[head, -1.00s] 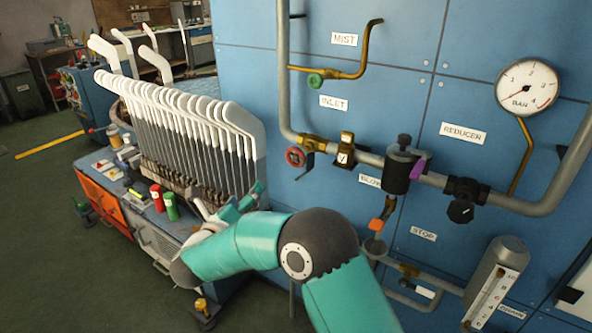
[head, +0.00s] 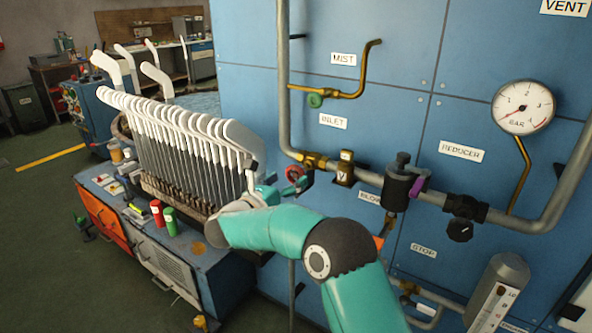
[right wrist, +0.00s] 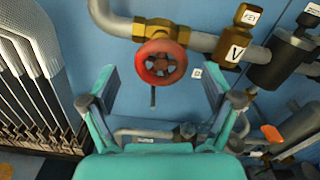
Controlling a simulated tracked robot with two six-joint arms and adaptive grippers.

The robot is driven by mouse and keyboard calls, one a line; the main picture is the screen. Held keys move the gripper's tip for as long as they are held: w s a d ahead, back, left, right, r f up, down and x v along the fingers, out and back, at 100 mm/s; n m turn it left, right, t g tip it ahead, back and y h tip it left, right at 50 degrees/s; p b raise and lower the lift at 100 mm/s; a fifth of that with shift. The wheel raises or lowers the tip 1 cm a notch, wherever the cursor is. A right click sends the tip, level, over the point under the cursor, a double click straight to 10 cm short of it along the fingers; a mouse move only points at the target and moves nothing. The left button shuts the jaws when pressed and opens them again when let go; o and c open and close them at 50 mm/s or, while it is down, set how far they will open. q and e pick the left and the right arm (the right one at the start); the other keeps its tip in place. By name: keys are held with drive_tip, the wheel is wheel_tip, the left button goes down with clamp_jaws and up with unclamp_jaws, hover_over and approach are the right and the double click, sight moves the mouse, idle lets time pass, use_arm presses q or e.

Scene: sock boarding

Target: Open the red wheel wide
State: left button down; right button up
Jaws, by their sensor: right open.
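The red wheel (head: 294,174) is on a brass valve on the pipe beside the INLET label. In the right wrist view the red wheel (right wrist: 161,62) faces me, round with a dark spoked centre. My right gripper (head: 277,188) is just left of and below the wheel in the head view. In the right wrist view my right gripper (right wrist: 160,84) is open, its two fingers spread to either side of the wheel, with nothing held between them. I see no contact with the wheel. My left gripper is out of view.
The row of white sock boards (head: 180,135) stands close to the left of my right arm. A brass fitting (head: 345,168), a dark reducer body (head: 398,185) and a black knob (head: 460,229) lie to the right along the pipe. A pressure gauge (head: 523,107) is upper right.

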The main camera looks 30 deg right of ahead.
sight(293, 175)
drive_tip(key=shift+p+x, duration=0.3)
drive_tip(key=shift+x, duration=1.7)
drive_tip(key=shift+c, duration=0.2)
drive_tip(key=c, duration=1.1)
